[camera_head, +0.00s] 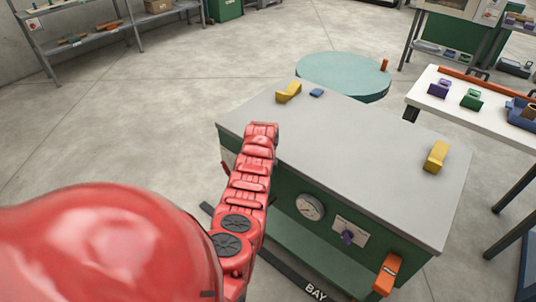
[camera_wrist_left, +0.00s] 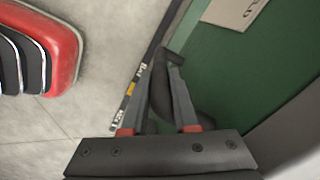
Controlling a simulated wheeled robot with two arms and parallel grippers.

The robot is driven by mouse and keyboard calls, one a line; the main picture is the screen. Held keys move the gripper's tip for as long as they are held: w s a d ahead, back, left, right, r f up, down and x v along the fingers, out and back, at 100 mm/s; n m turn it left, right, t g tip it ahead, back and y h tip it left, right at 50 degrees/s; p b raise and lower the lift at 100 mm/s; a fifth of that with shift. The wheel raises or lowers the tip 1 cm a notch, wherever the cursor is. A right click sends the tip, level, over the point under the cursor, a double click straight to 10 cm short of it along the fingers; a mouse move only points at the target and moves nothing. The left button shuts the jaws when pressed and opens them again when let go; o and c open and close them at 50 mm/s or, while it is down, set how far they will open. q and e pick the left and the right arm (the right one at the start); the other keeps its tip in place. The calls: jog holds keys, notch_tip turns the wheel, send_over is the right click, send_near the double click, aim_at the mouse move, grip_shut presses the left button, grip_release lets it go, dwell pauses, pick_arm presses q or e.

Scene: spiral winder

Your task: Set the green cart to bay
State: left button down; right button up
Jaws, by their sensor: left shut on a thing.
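The green cart (camera_head: 345,160) has a grey top and a green body. It stands at a black floor strip marked BAY (camera_head: 316,291). Its front carries a round gauge (camera_head: 310,207) and a plate with a purple knob (camera_head: 348,236). In the left wrist view its green panel (camera_wrist_left: 245,65) fills the right side. There my left gripper (camera_wrist_left: 166,75) is shut on a dark handle (camera_wrist_left: 161,92) beside this panel. In the head view my red left arm crosses the cart's left front, and the gripper is hidden. My right gripper is not in view.
A round teal platform (camera_head: 343,74) stands behind, and a white table (camera_head: 480,112) at right. Floor at left is clear.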

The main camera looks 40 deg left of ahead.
pick_arm(q)
jog(key=c, duration=0.7)
grip_release()
notch_tip(320, 180, up, 7)
jog(key=shift+w+r+b, duration=0.15)
jog(key=shift+b, duration=0.25)
jog(key=shift+r+p, duration=2.2)
jog(key=shift+r, duration=2.85)
